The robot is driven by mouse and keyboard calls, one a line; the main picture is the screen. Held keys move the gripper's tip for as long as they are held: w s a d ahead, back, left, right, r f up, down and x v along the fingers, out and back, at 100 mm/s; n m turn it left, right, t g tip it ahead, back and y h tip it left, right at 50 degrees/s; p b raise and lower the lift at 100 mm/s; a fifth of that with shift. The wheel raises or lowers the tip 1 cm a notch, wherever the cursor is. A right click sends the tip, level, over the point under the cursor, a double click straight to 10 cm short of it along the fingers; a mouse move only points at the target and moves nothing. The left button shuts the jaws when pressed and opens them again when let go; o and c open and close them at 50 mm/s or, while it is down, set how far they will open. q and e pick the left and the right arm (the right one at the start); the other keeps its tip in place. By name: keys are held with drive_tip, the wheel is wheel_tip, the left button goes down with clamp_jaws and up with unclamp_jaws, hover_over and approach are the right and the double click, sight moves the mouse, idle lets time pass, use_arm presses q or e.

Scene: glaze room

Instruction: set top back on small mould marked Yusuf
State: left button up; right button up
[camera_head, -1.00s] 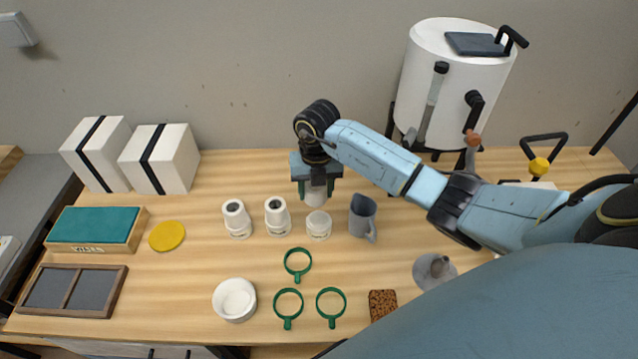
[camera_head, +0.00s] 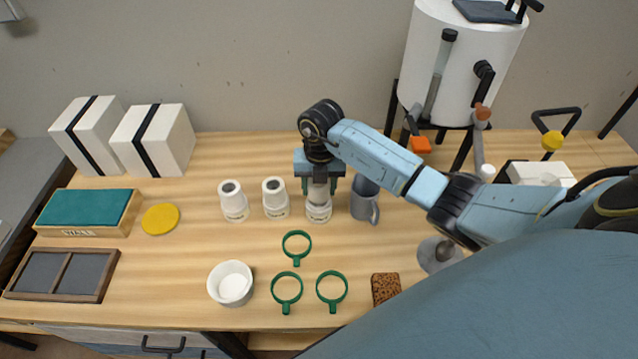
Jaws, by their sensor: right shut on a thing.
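My right gripper (camera_head: 319,183) points down, shut on a white mould top (camera_head: 318,193). The top is directly over a short white mould base (camera_head: 318,212) with small dark lettering on its front, too small to read. The top appears to be at the base's rim; I cannot tell if it is fully seated. Two more small white moulds stand to the left, the left one (camera_head: 233,202) and the middle one (camera_head: 275,197). Both are upright with a dark hole in the top. My left gripper is not in view.
A grey jug (camera_head: 364,200) stands close to the right of the base. Green rings (camera_head: 286,289) and a white bowl (camera_head: 231,284) lie in front. A yellow disc (camera_head: 160,219) is at left. A large white tank (camera_head: 456,70) stands behind my arm.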

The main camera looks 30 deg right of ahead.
drive_tip(key=shift+f+b, duration=0.35)
drive_tip(key=shift+f, duration=0.45)
idle(0.9)
drive_tip(key=shift+f, duration=0.2)
idle(1.0)
drive_tip(key=o, duration=1.6)
drive_tip(key=shift+c, duration=0.2)
wheel_tip(320, 180, up, 8)
drive_tip(key=p, duration=0.7)
